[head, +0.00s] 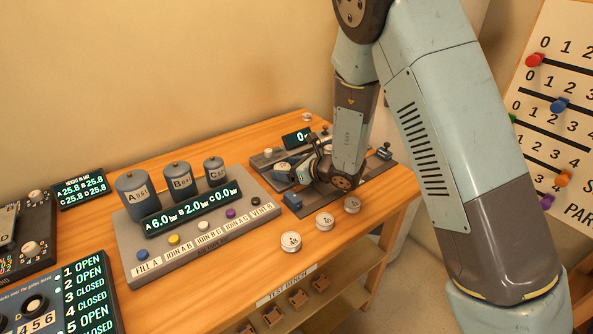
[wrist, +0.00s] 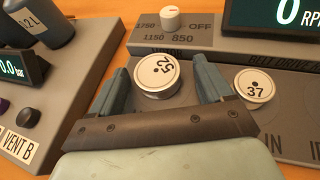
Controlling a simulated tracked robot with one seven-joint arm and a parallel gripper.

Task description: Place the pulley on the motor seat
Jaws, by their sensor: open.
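My gripper (wrist: 161,68) is open, its two fingers apart on either side of a white-topped pulley marked 52 (wrist: 158,74). I cannot tell whether the fingers touch it. This pulley is at the grey belt-drive bench, just below a partly hidden label that seems to read MOTOR; the seat under it is hidden. A smaller pulley marked 37 (wrist: 254,84) is on the bench right of the right finger. In the head view my gripper (head: 305,173) is low over the bench, partly hidden by my wrist.
A speed knob (wrist: 171,18) and an rpm display (wrist: 275,14) stand behind the pulleys. The air-tank panel (head: 190,239) with its cylinders and buttons is close on the left. A dark clamp-like part (head: 384,151) is at the bench's right end. Bare wood shows along the front.

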